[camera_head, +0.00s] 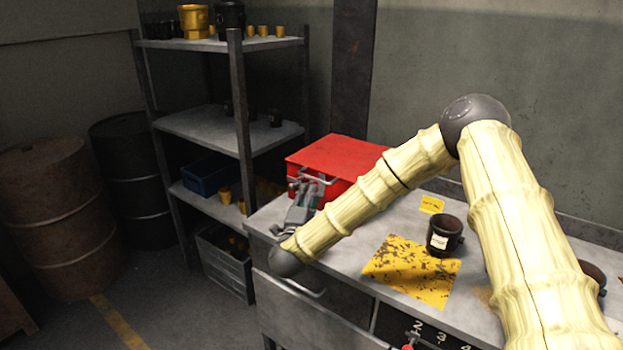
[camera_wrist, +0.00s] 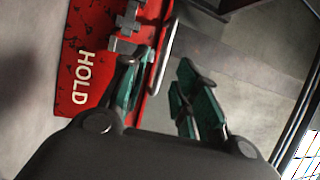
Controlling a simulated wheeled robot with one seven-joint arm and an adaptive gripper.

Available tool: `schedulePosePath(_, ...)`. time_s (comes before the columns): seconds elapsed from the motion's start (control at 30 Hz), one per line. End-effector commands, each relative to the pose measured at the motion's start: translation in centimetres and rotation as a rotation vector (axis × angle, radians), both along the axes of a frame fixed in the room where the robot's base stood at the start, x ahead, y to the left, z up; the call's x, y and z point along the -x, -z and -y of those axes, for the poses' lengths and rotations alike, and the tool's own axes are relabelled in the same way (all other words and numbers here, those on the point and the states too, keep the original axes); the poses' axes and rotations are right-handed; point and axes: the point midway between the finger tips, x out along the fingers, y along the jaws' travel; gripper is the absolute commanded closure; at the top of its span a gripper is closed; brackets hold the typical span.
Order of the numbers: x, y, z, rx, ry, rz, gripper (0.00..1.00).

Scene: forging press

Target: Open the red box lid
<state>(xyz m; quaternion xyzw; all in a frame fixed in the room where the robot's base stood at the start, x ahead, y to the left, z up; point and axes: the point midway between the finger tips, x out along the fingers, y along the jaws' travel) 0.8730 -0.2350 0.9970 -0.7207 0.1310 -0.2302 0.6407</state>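The red box (camera_head: 340,153) stands at the far left part of the grey workbench, its flat red lid down in the head view. A pale metal bar handle (camera_head: 318,176) is at its front left, close to my gripper (camera_head: 306,186). In the wrist view my gripper (camera_wrist: 158,68) is open, its two teal-padded fingers apart. The metal bar (camera_wrist: 171,45) shows ahead between the fingers, nearer the left one; I cannot tell whether they touch. A speckled red surface marked HOLD (camera_wrist: 84,78) lies left of it; I cannot tell whether it belongs to the box.
A worn yellow mat (camera_head: 412,270), a dark mug (camera_head: 444,236) and a small yellow tag (camera_head: 432,204) are on the workbench (camera_head: 352,243), right of my gripper. A metal shelf (camera_head: 226,128) stands behind left, with barrels (camera_head: 57,215) beyond. Floor is open at the lower left.

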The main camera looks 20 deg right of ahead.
Motion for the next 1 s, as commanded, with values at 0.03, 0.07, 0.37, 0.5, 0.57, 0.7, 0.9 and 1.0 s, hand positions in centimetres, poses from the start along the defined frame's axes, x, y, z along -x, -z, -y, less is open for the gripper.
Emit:
schedulePosePath(0.03,-0.6,-0.5,0.5,0.000,0.003,0.003,0.69)
schedulePosePath(0.07,-1.0,-0.6,0.8,0.001,0.004,0.002,0.69)
schedulePosePath(0.37,-6.1,-0.4,2.7,0.001,-0.001,-0.010,0.69)
schedulePosePath(0.5,-7.4,-0.5,3.4,0.002,-0.002,-0.011,0.69)
schedulePosePath(0.57,-7.7,-0.5,3.6,0.002,-0.002,-0.011,0.69)
schedulePosePath(0.7,-8.3,-0.5,3.8,0.002,-0.004,-0.012,0.69)
schedulePosePath(0.9,-8.3,-0.5,3.8,0.002,-0.004,-0.012,0.69)
schedulePosePath(1.0,-8.3,-0.5,3.8,0.002,-0.004,-0.012,0.75)
